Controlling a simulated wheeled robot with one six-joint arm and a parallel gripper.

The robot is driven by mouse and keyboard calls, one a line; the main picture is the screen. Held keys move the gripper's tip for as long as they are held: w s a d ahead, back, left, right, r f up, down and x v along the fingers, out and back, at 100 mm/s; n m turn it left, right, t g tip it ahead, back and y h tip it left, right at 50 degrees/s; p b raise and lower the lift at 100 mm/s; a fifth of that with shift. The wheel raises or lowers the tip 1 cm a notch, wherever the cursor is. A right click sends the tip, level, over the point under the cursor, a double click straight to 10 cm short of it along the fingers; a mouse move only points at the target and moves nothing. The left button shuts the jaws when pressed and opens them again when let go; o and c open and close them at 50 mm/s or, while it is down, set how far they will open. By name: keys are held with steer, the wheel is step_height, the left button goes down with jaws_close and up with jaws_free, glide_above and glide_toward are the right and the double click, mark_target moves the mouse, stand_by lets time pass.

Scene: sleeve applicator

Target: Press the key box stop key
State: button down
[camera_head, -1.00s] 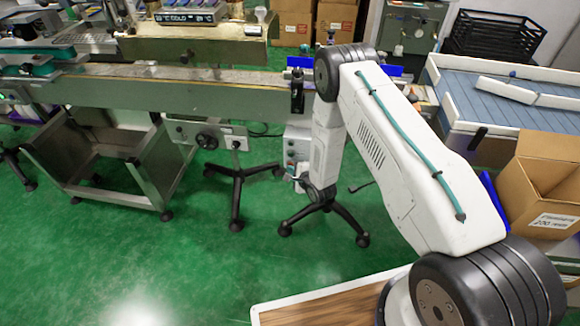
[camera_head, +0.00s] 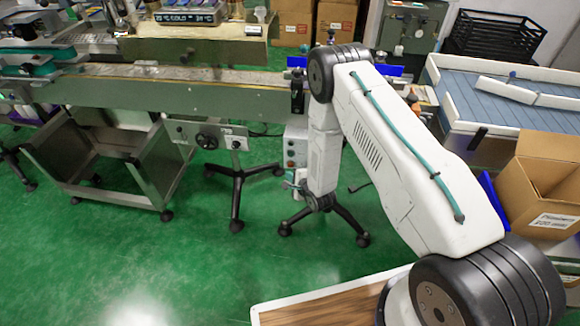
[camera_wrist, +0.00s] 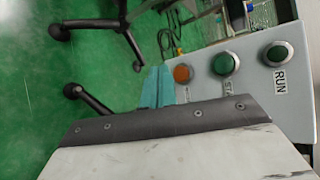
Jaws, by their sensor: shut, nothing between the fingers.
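The key box (camera_head: 295,147) is a grey box standing under the conveyor, just left of my forearm in the head view. In the wrist view its panel (camera_wrist: 250,85) shows a green key (camera_wrist: 278,54) labelled RUN, a second green key (camera_wrist: 225,64) with a partly hidden label, and an orange-red key (camera_wrist: 183,73) whose label I cannot see. My gripper (camera_wrist: 159,76) has its teal fingers shut and empty, just left of the orange-red key in the picture. I cannot tell whether they touch it. In the head view the gripper (camera_head: 298,180) is small beside the box's lower part.
A conveyor (camera_head: 180,92) runs above the box. A black tripod stand (camera_head: 240,180) and a metal cart (camera_head: 105,165) stand to the left. An open cardboard box (camera_head: 545,185) sits at the right. Green floor is clear at the front left.

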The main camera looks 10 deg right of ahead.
steer(key=shift+s+a, duration=0.35)
steer(key=shift+s, duration=0.45)
steer(key=shift+s+a, duration=0.3)
steer(key=shift+s, duration=0.5)
